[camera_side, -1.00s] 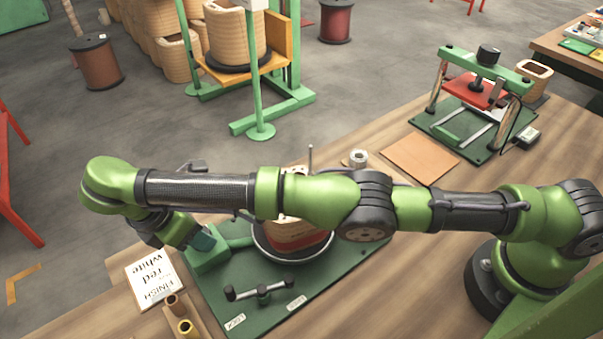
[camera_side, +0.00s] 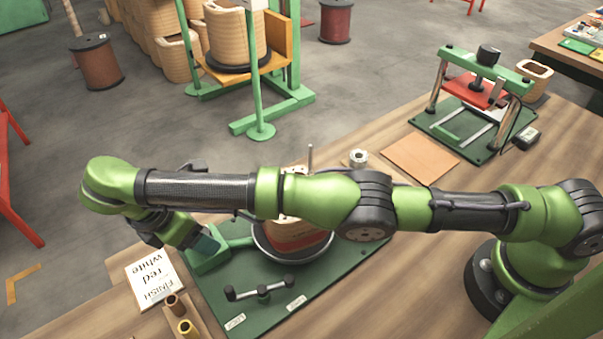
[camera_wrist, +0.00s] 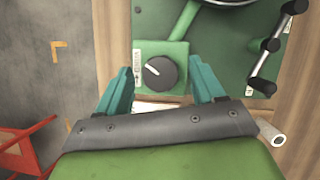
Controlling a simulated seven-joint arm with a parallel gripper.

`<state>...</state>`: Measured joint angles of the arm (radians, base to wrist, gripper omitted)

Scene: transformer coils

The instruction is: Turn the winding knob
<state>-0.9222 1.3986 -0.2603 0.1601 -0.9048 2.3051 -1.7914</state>
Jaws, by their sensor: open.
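The winding knob (camera_wrist: 160,73) is a round dark knob with a pale pointer line, on a green block at the edge of the green base plate. In the wrist view it lies just beyond and between the two teal fingers of my gripper (camera_wrist: 163,82), which is open and empty. No contact with the knob shows. In the side view my gripper (camera_side: 207,243) is over the green block (camera_side: 207,262) and hides the knob.
A small rack with tubes (camera_side: 187,327) stands in front. A green press (camera_side: 470,105) is at the back right.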

